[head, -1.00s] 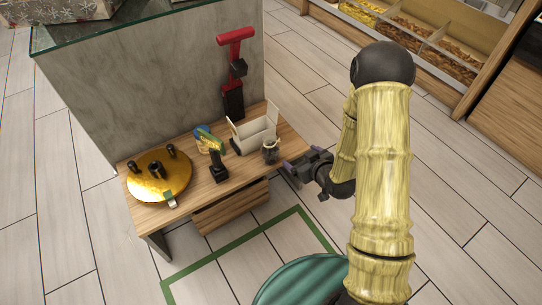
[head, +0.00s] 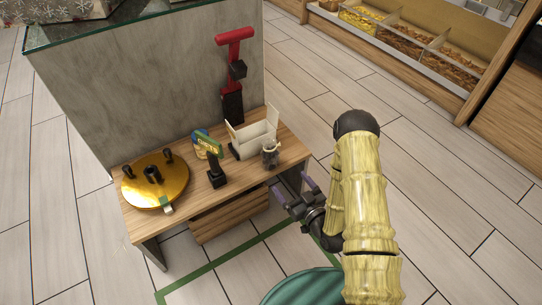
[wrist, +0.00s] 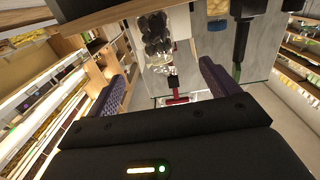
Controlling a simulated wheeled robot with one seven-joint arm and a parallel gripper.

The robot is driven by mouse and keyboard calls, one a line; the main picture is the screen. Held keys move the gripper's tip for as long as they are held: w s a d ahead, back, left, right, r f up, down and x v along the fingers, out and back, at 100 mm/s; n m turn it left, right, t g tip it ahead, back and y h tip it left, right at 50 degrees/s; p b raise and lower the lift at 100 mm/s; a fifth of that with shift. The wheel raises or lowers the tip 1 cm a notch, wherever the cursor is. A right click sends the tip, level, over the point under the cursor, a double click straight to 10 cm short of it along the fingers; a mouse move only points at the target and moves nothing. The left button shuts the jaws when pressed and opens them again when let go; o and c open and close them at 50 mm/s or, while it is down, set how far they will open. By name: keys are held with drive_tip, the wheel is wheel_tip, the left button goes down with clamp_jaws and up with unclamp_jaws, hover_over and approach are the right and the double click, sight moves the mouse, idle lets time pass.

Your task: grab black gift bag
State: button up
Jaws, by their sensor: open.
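A small clear container with dark round pieces inside (head: 270,154) stands at the right front of the wooden desk. It is the closest match to the black gift bag, though I cannot tell for sure that it is a bag. In the wrist view it shows upside down (wrist: 156,42), between the lines of my two purple fingers and beyond them. My gripper (head: 292,188) is open and empty, just off the desk's right front edge, near the container and apart from it. It also shows in the wrist view (wrist: 165,86).
The desk (head: 240,185) also holds a white open box (head: 253,138) behind the container, a black upright stamp-like tool (head: 215,172), a green-yellow sign (head: 209,144) and a gold disc (head: 150,185). A red-and-black device (head: 232,80) stands against the grey panel. Floor right is clear.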

sight(272, 160)
drive_tip(key=b+x, duration=0.4)
drive_tip(key=x, duration=0.8)
drive_tip(key=shift+f+b, duration=0.1)
drive_tip(key=shift+b, duration=0.3)
drive_tip(key=shift+w, duration=0.15)
drive_tip(key=shift+d, duration=0.1)
drive_tip(key=shift+a, duration=0.25)
drive_tip(key=b+x, duration=0.3)
drive_tip(key=x, duration=0.1)
drive_tip(key=shift+w+d+f+b, duration=0.15)
drive_tip(key=shift+w+f+b, duration=0.1)
drive_tip(key=shift+b, duration=0.1)
drive_tip(key=shift+w+r, duration=0.2)
drive_tip(key=shift+w, duration=0.05)
